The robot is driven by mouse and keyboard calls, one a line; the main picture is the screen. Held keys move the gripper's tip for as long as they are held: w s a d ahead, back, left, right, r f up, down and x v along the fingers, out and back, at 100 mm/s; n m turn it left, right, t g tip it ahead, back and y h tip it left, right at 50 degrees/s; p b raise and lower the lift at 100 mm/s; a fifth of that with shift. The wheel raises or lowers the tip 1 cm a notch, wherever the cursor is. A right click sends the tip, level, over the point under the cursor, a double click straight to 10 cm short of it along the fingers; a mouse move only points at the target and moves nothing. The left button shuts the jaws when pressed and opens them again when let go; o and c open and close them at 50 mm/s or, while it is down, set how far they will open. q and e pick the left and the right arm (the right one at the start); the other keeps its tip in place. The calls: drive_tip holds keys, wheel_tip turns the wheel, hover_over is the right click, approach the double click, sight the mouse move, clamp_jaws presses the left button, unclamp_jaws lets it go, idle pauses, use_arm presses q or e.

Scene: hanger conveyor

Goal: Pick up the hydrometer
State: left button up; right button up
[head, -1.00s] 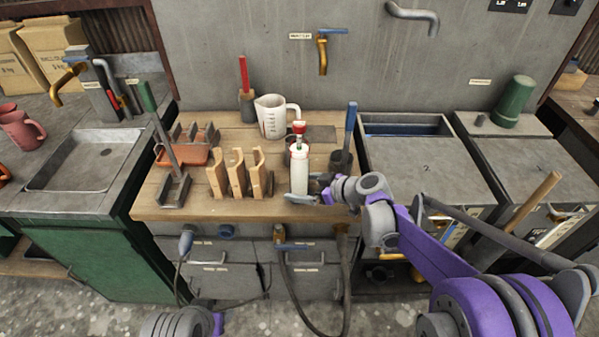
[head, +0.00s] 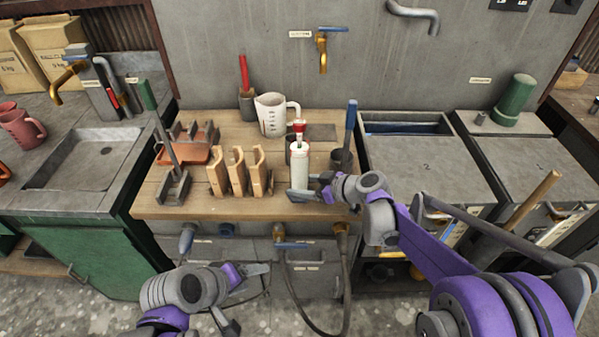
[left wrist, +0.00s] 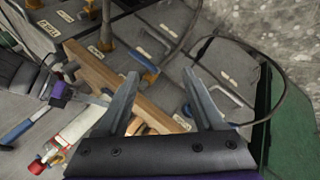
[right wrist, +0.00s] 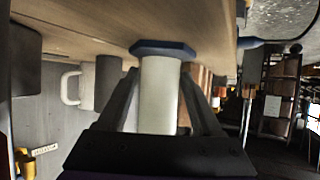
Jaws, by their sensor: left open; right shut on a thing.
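A white cylinder (head: 300,172) with a red collar stands upright near the front edge of the wooden bench (head: 200,207). A thin stem with a red top (head: 299,126), likely the hydrometer, sticks up out of it; its lower part is hidden inside. My right gripper (head: 307,190) is shut on the cylinder low on its body. The right wrist view shows the cylinder (right wrist: 160,95) between the fingers, its dark blue base at the bench top. My left gripper (head: 245,293) is open and empty, in front of the bench; the left wrist view shows its spread fingers (left wrist: 160,78).
Wooden cradles (head: 238,172) stand left of the cylinder. A measuring jug (head: 271,115) is behind, and a dark cup with a blue-handled tool (head: 350,130) is to the right. A wall tap (head: 322,55) hangs above. A hose (head: 344,265) hangs below the bench front.

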use_arm(q)
drive_tip(key=w+d+r+n+t+h, duration=0.2)
drive_tip(key=w+r+n+t+h, duration=0.2)
drive_tip(key=w+r+n, duration=0.55)
drive_tip(key=w+d+r+n+t+h, duration=0.3)
drive_tip(key=w+r+n+h, duration=0.2)
drive_tip(key=w+r+n, duration=0.45)
drive_tip(key=w+d+f+n, duration=0.1)
drive_tip(key=w+d, duration=0.6)
drive_tip(key=w, duration=0.3)
drive_tip(key=shift+w+d, duration=0.2)
drive_tip(key=shift+d, duration=0.2)
clamp_jaws()
